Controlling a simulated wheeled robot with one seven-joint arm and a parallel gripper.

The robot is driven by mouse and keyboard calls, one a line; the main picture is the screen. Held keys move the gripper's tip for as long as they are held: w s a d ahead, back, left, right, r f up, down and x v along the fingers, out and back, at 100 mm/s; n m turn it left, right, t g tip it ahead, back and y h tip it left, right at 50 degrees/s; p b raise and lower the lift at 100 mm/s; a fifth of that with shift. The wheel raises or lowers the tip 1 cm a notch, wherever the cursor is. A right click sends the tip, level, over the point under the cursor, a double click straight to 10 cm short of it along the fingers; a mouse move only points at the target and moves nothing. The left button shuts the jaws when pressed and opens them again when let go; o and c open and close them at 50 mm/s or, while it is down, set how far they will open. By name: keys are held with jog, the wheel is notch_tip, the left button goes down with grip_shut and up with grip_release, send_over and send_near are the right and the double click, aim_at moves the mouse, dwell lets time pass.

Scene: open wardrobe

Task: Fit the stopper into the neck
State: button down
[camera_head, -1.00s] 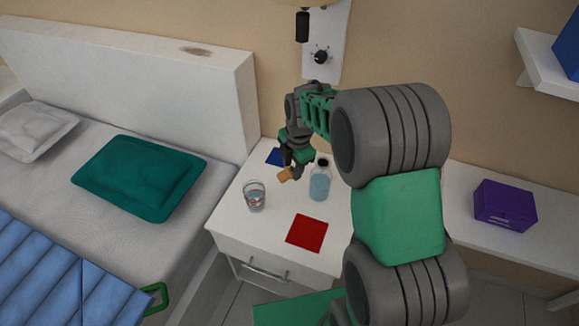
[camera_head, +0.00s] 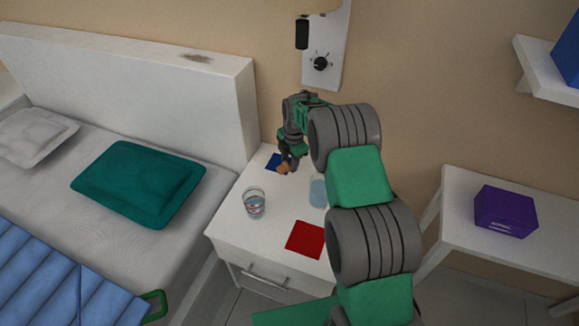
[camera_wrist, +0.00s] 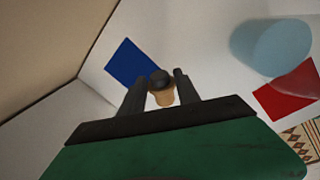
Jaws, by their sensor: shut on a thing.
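My gripper (camera_head: 286,164) is shut on a tan cork-like stopper (camera_head: 283,169) with a dark knob, held above the back of the white nightstand. In the wrist view the stopper (camera_wrist: 162,96) sits between the two dark fingers of my gripper (camera_wrist: 159,84), with the dark knob toward the far side. The bluish bottle (camera_head: 318,190) stands on the nightstand to the right of the stopper, apart from it. My arm hides the bottle's right side and neck in the head view. The bottle shows blurred at upper right in the wrist view (camera_wrist: 268,47).
A glass of water (camera_head: 254,203) stands on the nightstand (camera_head: 228,218) at the left. A blue square (camera_head: 273,161) lies at the back and a red square (camera_head: 306,239) at the front. The wall and white headboard (camera_head: 200,95) bound the space.

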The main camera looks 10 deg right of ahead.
aim_at(289, 166)
jog(key=shift+w+f, duration=0.3)
jog(key=f, duration=0.3)
jog(key=shift+w+d+f, duration=0.1)
jog(key=shift+w+f, duration=0.1)
jog(key=shift+w, duration=0.1)
jog(key=c, duration=0.9)
grip_release()
jog(key=shift+f, duration=0.1)
